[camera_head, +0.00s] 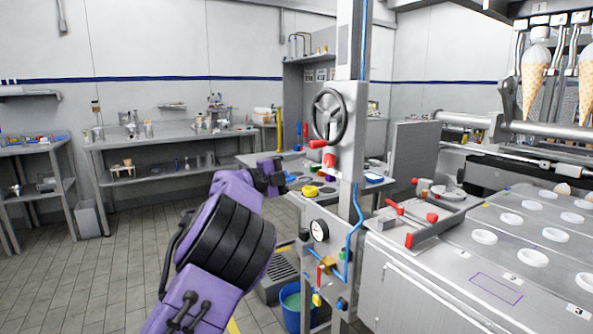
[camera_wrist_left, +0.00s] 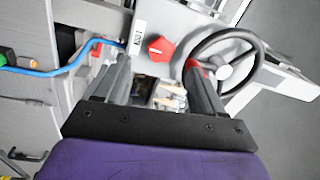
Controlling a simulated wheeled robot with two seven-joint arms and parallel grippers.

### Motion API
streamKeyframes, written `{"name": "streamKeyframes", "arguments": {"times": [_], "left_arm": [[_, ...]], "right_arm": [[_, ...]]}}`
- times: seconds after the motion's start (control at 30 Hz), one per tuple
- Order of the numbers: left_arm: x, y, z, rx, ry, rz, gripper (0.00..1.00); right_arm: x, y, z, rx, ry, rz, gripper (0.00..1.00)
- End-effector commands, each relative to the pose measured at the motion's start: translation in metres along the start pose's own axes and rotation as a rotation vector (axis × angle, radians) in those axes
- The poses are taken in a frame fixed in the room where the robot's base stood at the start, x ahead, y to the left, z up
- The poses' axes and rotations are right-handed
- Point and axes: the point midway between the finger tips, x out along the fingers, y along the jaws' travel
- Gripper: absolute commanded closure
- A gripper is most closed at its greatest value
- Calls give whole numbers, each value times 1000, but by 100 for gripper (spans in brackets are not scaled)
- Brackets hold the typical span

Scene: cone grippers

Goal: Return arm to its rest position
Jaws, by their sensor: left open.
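My purple left arm rises from the bottom of the head view, bent at a black-ringed joint. Its left gripper (camera_head: 272,178) is at mid-height, in front of the side table and left of the machine's column. In the left wrist view the gripper (camera_wrist_left: 163,75) has its two grey fingers apart, with nothing held between them. A red knob (camera_wrist_left: 160,47) and a black handwheel (camera_wrist_left: 222,62) lie beyond the fingers. My right gripper is in neither view.
The grey column (camera_head: 347,170) with its handwheel (camera_head: 328,114), gauge and blue hose stands close right of the gripper. The cone machine's steel top (camera_head: 500,250) fills the right. A blue bucket (camera_head: 297,310) stands on the floor. Open tiled floor (camera_head: 90,275) lies left.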

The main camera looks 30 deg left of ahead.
Motion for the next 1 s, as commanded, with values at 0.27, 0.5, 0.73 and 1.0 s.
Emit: {"name": "streamKeyframes", "arguments": {"times": [0.27, 0.5, 0.73, 1.0], "left_arm": [[4, 1, -2, -1, 5, 1, 31], [-28, 45, 41, -420, -205, -170, 31], [-101, 229, 54, -1033, -599, -301, 31], [-233, 415, -36, -1458, -1144, -288, 31]], "right_arm": [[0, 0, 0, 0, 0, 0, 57], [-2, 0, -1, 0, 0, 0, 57], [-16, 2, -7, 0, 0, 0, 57], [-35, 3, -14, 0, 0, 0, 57]]}}
